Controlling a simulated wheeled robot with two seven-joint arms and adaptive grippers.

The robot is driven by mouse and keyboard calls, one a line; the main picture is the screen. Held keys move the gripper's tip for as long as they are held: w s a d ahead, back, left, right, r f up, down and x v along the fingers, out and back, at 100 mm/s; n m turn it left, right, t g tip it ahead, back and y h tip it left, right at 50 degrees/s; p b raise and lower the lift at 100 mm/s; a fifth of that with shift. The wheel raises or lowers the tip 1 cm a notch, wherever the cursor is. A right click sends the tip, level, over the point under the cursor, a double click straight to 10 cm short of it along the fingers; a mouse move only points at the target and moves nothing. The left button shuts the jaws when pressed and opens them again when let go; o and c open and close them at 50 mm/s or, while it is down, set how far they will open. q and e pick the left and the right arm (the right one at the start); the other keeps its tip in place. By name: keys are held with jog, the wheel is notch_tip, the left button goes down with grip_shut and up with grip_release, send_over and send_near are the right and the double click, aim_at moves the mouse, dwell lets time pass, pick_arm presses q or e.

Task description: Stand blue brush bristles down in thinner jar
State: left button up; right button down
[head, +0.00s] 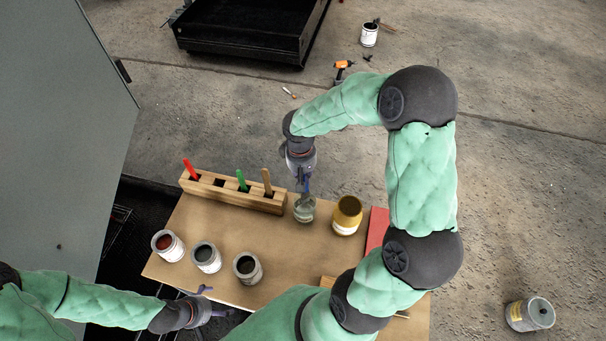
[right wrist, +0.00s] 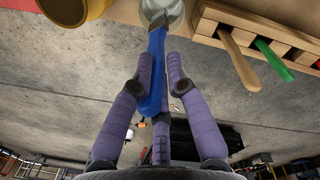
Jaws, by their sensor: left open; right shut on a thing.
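The blue brush (right wrist: 155,72) is held by its handle between the fingers of my right gripper (right wrist: 160,85). The gripper also shows in the head view (head: 305,186), above the far edge of the table. The brush's lower end reaches the mouth of the glass thinner jar (right wrist: 172,12), which also shows in the head view (head: 304,211). The bristles look to be at or inside the jar's mouth; how deep I cannot tell. My left gripper (head: 206,302) is open and empty at the table's near left edge.
A wooden rack (head: 225,195) holds red, green and bare-wood handles, with one slot empty. Three open paint cans (head: 206,257) stand in front of it. A yellow can (head: 347,216) stands close right of the jar, beside a red item (head: 377,231). The table middle is clear.

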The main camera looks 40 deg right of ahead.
jog(key=shift+f+b, duration=2.55)
jog(key=shift+f, duration=0.65)
jog(key=c, duration=1.1)
grip_release()
jog(key=shift+c, duration=0.2)
jog(key=shift+r, duration=0.15)
notch_tip(320, 180, up, 12)
jog(key=shift+a, duration=0.3)
